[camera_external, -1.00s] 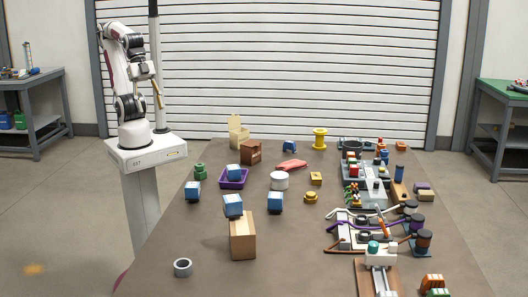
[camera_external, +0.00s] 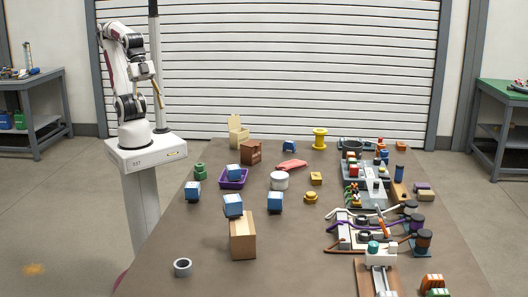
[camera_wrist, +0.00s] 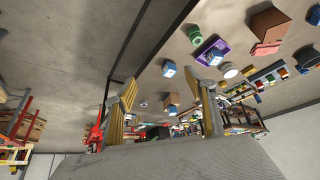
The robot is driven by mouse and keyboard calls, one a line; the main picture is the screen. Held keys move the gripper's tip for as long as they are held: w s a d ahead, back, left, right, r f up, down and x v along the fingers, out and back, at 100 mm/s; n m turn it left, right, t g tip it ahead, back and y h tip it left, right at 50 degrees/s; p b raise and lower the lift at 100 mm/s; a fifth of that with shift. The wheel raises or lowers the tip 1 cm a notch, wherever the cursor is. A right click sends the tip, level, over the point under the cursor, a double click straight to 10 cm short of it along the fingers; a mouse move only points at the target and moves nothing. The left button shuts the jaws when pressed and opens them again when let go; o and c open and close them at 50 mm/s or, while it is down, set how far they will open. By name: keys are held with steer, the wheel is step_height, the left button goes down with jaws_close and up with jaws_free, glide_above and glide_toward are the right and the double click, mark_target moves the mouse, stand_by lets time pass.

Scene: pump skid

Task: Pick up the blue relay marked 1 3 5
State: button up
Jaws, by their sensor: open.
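Several blue relays with pale tops are on the table, and their markings are too small to read. One (camera_external: 193,190) stands at the left, and one (camera_external: 234,171) sits in a purple tray (camera_external: 222,184). One (camera_external: 233,204) rests on top of a tan box (camera_external: 243,240), and one (camera_external: 275,202) stands right of that box. The wrist view also shows a blue relay (camera_wrist: 169,69) between the fingers' far ends. My gripper (camera_external: 158,96) is open and empty, held high near my base at the left, well away from all relays; its tan fingers also show in the wrist view (camera_wrist: 170,100).
A white round container (camera_external: 279,181), a red object (camera_external: 292,165) and a brown box (camera_external: 251,152) stand mid-table. A grey ring (camera_external: 183,267) lies at the front left. Pump equipment and cables (camera_external: 365,180) crowd the right side. The left front tabletop is mostly bare.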

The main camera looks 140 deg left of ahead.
steer(key=shift+w, duration=0.1)
steer(key=w+d+r+n+t+h, duration=0.1)
steer(key=w+d, duration=0.1)
steer(key=w, duration=0.7)
steer(key=w+d+r+t, duration=0.2)
steer(key=w, duration=0.8)
steer(key=w+a+f+n+t+y, duration=0.1)
steer(key=w+a+f+n+t, duration=0.15)
steer(key=w, duration=1.45)
steer(key=w+a+f+n+y, duration=0.1)
steer(key=w+a+f+y, duration=0.2)
steer(key=a+f, duration=0.2)
steer(key=w+a+f+n+y, duration=0.2)
steer(key=w+a+f+y, duration=0.1)
steer(key=f, duration=0.6)
steer(key=w+a+f+n+g+y, duration=0.1)
steer(key=w+a+f+n+y, duration=0.1)
steer(key=w+a+f, duration=0.3)
steer(key=shift+a+f+y, duration=0.5)
steer(key=shift+a+f, duration=0.9)
steer(key=shift+f, duration=0.1)
steer(key=shift+s+a+f, duration=0.15)
steer(key=shift+a+f, duration=0.2)
steer(key=shift+f, duration=0.1)
